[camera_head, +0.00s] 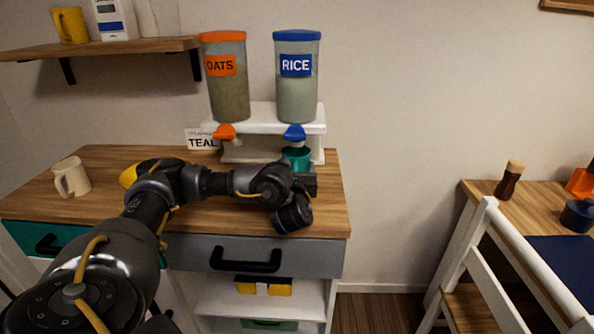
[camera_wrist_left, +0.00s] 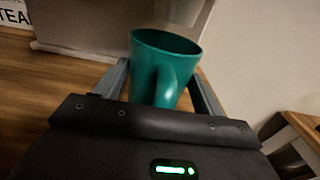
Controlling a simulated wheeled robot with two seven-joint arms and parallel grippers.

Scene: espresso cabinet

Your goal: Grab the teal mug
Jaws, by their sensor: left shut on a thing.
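The teal mug (camera_head: 297,156) stands under the blue spout of the rice dispenser, at the right end of the cabinet top. In the left wrist view the teal mug (camera_wrist_left: 158,62) is upright between the two fingers, with its handle facing the camera. My left gripper (camera_head: 302,178) reaches it from the front, and its fingers (camera_wrist_left: 160,85) are shut on the mug's sides. In the head view my wrist hides the lower part of the mug. My right gripper is not in view.
The rice dispenser (camera_head: 296,95) and oats dispenser (camera_head: 228,90) stand on a white stand (camera_head: 263,115) behind the mug. A card reading "TEAL" (camera_head: 201,140) is left of it. A cream mug (camera_head: 71,177) stands far left. A yellow object (camera_head: 129,176) is partly hidden behind my arm.

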